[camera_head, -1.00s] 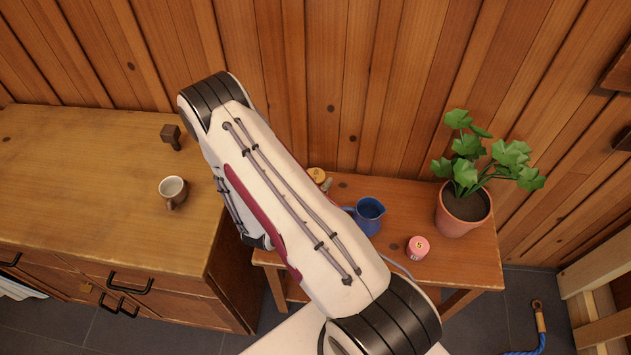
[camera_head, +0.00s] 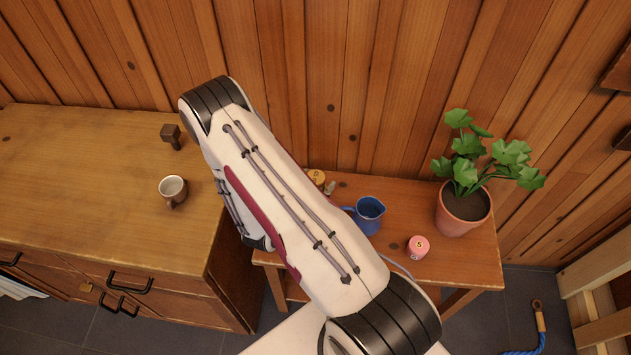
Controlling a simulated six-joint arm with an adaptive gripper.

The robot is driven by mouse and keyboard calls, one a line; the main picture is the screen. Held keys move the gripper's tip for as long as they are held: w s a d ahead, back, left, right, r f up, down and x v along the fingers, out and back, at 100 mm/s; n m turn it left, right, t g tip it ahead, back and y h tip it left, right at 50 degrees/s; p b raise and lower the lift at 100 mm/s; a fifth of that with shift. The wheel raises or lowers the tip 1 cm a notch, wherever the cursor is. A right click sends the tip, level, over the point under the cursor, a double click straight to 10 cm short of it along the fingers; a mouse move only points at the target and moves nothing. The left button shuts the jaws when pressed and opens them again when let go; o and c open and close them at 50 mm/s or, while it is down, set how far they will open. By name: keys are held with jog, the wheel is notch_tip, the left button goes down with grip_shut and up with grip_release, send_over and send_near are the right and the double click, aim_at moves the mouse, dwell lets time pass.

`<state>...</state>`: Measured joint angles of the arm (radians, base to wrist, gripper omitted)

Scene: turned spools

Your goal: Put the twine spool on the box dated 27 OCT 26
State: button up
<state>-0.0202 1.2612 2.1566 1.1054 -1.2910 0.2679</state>
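I see no twine spool that I can identify for certain and no box dated 27 OCT 26. A yellowish round thing (camera_head: 316,176) with dark marks on top sits at the back left of the small table, partly covered by my arm. A small pale peg-like thing (camera_head: 330,188) is beside it. My arm crosses the middle of the view and hides part of both the cabinet and the table. My gripper is not in view.
The small table (camera_head: 460,265) also holds a blue jug (camera_head: 369,215), a pink cylinder marked 5 (camera_head: 417,248) and a potted plant (camera_head: 463,208). The wooden cabinet (camera_head: 90,170) on the left holds a mug (camera_head: 173,191) and a dark wooden mallet-like thing (camera_head: 170,134); much of its top is clear.

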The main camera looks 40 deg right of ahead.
jog(key=shift+r, duration=0.15)
jog(key=v, duration=1.2)
dwell(0.5)
jog(key=shift+w, duration=0.1)
dwell(0.7)
